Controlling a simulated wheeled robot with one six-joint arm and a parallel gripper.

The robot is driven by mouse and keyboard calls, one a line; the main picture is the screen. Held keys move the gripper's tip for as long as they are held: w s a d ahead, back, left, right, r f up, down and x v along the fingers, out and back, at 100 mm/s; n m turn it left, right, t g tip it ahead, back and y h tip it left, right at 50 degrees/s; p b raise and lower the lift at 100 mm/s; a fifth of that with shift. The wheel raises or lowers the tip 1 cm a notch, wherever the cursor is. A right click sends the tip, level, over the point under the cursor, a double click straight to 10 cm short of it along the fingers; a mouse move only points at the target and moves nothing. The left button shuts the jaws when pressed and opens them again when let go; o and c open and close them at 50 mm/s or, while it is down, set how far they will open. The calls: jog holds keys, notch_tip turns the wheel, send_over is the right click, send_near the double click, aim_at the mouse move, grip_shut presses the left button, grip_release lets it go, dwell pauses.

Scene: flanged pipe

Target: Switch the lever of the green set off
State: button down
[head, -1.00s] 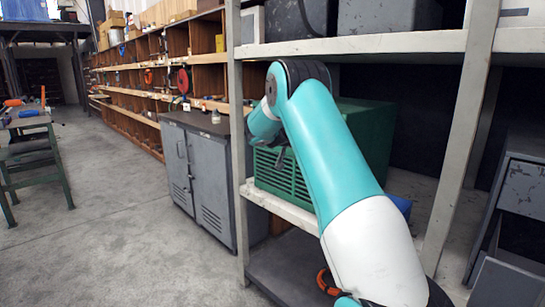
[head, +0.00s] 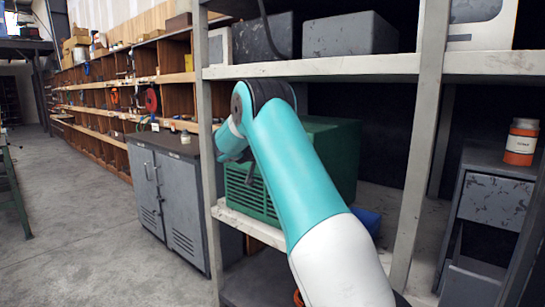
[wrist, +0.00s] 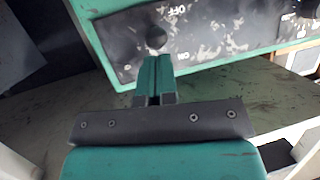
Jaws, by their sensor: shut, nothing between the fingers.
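The green set (head: 330,150) is a boxy green unit with a slatted front, standing on the rack's middle shelf. In the wrist view, its dark, scuffed panel (wrist: 225,32) in a green frame carries upside-down OFF and ON labels. A black round knob, seemingly the lever's end (wrist: 156,38), stands out from the panel beside these labels. My gripper (wrist: 154,62) is shut and empty, its green fingertips just below the knob in the picture. I cannot tell whether they touch it. In the head view my arm covers part of the set, and the lever cannot be made out.
The rack's upright (head: 420,150) and upper shelf (head: 330,68) frame the space around my arm. A blue object (head: 367,220) lies beside the set. A grey cabinet (head: 170,195) stands left of the rack, and an orange jar (head: 522,142) at right. The floor at left is clear.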

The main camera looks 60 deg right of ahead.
jog(key=b+v, duration=0.3)
jog(key=v, duration=1.1)
jog(key=shift+f+b, duration=0.15)
jog(key=shift+b, duration=0.2)
jog(key=s+a+f+n+t+y+p, duration=0.1)
jog(key=a+f+n+t+y+p, duration=0.15)
jog(key=a+n+y, duration=0.85)
jog(key=s+a+f+n+t+y+p, duration=0.1)
jog(key=s+a+n+p, duration=0.15)
jog(key=a, duration=1.75)
jog(key=s+a+n+g+y+p, duration=0.1)
jog(key=s+a+n+g+y, duration=0.1)
jog(key=s+a+n, duration=0.3)
jog(key=s+a+n+g+y+p, duration=0.1)
jog(key=s+a+n+g+y, duration=0.2)
jog(key=s+a, duration=0.9)
jog(key=s+n+y, duration=0.1)
jog(key=s+n, duration=0.2)
jog(key=s, duration=0.2)
jog(key=shift+p, duration=0.35)
